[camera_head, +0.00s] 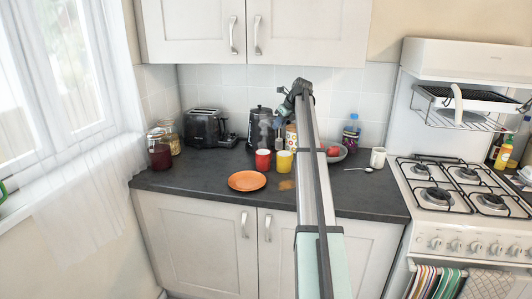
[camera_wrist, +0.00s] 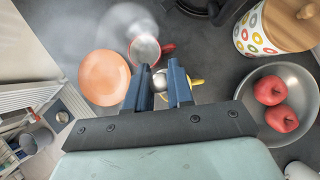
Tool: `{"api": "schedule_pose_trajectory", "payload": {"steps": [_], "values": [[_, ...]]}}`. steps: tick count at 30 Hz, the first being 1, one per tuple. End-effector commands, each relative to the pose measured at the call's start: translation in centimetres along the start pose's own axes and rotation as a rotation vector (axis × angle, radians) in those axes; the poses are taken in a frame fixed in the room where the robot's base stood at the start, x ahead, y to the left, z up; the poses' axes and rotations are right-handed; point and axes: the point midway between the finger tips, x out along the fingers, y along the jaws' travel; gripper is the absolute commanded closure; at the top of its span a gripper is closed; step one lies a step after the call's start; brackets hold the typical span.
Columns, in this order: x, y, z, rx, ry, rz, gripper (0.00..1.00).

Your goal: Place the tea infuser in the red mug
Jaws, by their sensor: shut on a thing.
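The red mug (camera_head: 263,160) stands on the dark counter, left of the yellow mug (camera_head: 284,165). In the wrist view the red mug (camera_wrist: 168,48) is seen from above, just beyond my fingertips, with its handle to the right. My gripper (camera_wrist: 160,72) is shut on a small, rounded grey metallic thing, which looks like the tea infuser (camera_wrist: 160,80). The yellow mug (camera_wrist: 197,82) shows behind and between the fingers, partly hidden. In the head view my gripper (camera_head: 281,116) is above the mugs, near the kettle; the infuser is too small to make out there.
An orange plate (camera_head: 247,181) lies in front of the mugs. Behind them stand a black kettle (camera_head: 259,128) and a toaster (camera_head: 203,127). A grey bowl (camera_wrist: 249,108) with red apples (camera_wrist: 270,90) and a patterned canister (camera_wrist: 262,42) stand to the right. A white mug (camera_head: 378,157) is farther right.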

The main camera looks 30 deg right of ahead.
Motion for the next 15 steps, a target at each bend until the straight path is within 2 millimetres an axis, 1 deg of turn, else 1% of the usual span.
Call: {"api": "schedule_pose_trajectory", "payload": {"steps": [1,3,7,11,15], "values": [[0.8,0.7,1.5,-0.025,0.000,0.016,1.00],[1.6,1.7,2.9,-0.056,-0.001,0.035,1.00],[2.5,3.1,4.6,-0.093,-0.003,0.060,1.00],[3.2,3.8,5.1,-0.112,-0.003,0.071,1.00],[4.5,3.9,4.3,-0.113,-0.002,0.074,1.00]]}}
